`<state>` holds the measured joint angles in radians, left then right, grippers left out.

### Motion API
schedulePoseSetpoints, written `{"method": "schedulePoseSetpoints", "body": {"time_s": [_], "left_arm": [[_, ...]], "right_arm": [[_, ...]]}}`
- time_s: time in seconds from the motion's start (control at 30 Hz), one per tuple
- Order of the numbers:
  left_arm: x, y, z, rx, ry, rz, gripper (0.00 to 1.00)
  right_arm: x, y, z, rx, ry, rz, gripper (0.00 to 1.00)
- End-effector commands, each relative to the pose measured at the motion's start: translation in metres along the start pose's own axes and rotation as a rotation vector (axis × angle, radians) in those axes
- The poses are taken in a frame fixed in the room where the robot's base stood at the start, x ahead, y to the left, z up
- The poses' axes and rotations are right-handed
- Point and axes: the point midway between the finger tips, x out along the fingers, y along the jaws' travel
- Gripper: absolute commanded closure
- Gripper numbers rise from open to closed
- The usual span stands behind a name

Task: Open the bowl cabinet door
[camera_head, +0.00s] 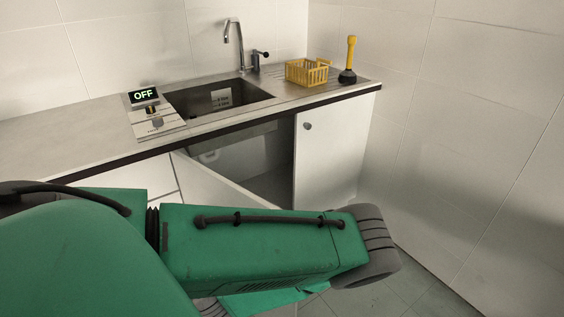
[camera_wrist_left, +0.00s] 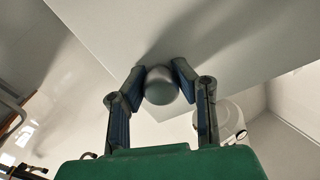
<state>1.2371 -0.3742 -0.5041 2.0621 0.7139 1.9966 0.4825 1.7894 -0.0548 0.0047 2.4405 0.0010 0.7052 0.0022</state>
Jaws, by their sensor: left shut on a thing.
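The left cabinet door (camera_head: 212,188) under the sink is a white panel swung partly outward, with a dark opening (camera_head: 270,187) beside it. My green left arm hides its lower part. In the left wrist view the white door panel (camera_wrist_left: 130,30) fills the top, and a round grey knob (camera_wrist_left: 161,86) sits between my left gripper's (camera_wrist_left: 158,72) two fingers, which are shut on it. The left gripper is hidden behind the arm in the head view. The right cabinet door (camera_head: 333,155) is closed, with a small round knob (camera_head: 307,126). My right gripper is not in view.
The counter (camera_head: 60,140) holds a sink (camera_head: 218,97) with a tap (camera_head: 238,45), a yellow basket (camera_head: 306,72), a black and yellow plunger (camera_head: 348,62) and a panel reading OFF (camera_head: 144,96). A tiled wall (camera_head: 480,120) stands at the right. Some floor (camera_head: 420,290) is clear.

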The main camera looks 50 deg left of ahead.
Motion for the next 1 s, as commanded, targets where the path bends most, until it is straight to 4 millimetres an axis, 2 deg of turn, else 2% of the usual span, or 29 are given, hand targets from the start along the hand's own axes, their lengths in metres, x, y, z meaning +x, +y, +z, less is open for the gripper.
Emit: {"method": "schedulePoseSetpoints", "body": {"time_s": [0.33, 0.37, 0.4, 0.77, 1.0], "left_arm": [[0.000, 0.001, -0.001, 0.000, 0.004, 0.002, 1.00], [0.000, 0.001, -0.001, 0.000, 0.004, 0.003, 0.67], [0.000, 0.001, -0.001, 0.000, 0.004, 0.003, 0.53], [-0.001, 0.000, 0.001, -0.001, -0.004, 0.000, 0.53], [-0.004, -0.007, 0.025, -0.015, -0.137, -0.040, 0.53]], "right_arm": [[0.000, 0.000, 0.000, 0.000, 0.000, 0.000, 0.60], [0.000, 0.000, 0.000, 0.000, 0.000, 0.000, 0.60], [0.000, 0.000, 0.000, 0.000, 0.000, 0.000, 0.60], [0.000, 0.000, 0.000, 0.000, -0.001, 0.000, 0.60], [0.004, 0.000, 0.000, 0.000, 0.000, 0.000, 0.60]]}}
